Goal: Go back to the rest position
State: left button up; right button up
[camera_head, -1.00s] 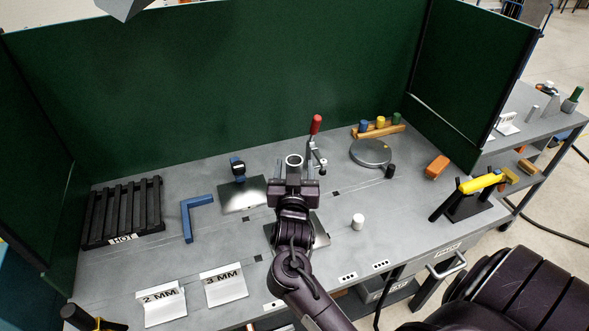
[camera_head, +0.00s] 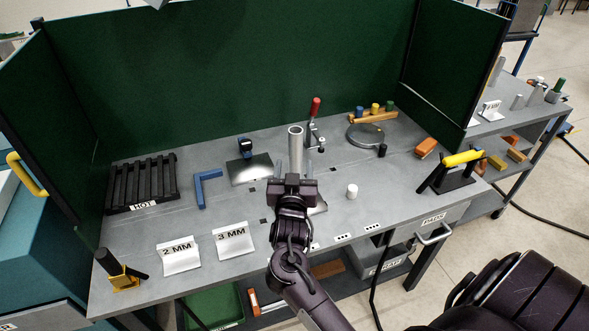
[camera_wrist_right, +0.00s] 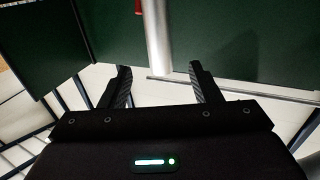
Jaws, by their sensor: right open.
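My right gripper (camera_head: 291,168) is open and empty in the middle of the head view, over the front part of the grey bench (camera_head: 235,205). A grey upright tube (camera_head: 296,138) stands just beyond it, and the gripper hides its foot. In the right wrist view, the two dark fingers (camera_wrist_right: 163,77) are spread apart, and the tube (camera_wrist_right: 158,35) shows beyond them, apart from the jaws. My left gripper is not in view.
A red-handled toggle clamp (camera_head: 313,120) stands right of the tube. A black slatted rack marked HOT (camera_head: 142,184) is at left. Green screens (camera_head: 225,75) enclose the back and sides. Floor (camera_head: 400,300) shows in front.

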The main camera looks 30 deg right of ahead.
jog(key=s+a+f+n+g+y, duration=0.3)
jog(key=s+a+f+n+y, duration=0.25)
jog(key=a+y, duration=0.25)
jog(key=s+a+f+n+g+y, duration=0.1)
jog(key=s+a+f+n+g, duration=0.2)
jog(key=s, duration=0.6)
jog(key=s+a+n+g+y, duration=0.1)
jog(key=s+a+g+y, duration=0.1)
jog(key=s+g, duration=0.5)
notch_tip(320, 180, down, 31)
jog(key=s+b, duration=0.2)
jog(key=s, duration=0.1)
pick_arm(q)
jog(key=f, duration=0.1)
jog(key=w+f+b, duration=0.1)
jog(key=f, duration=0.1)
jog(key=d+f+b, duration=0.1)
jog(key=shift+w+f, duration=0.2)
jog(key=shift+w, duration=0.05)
pick_arm(e)
jog(key=s+d+f, duration=0.1)
jog(key=s+f, duration=0.9)
jog(key=f, duration=0.1)
jog(key=s+d+f, duration=0.2)
jog(key=s+f, duration=0.8)
jog(key=f, duration=0.1)
jog(key=shift+s+d+g+h, duration=0.2)
jog(key=shift+d+g+h, duration=0.1)
jog(key=shift+g, duration=0.1)
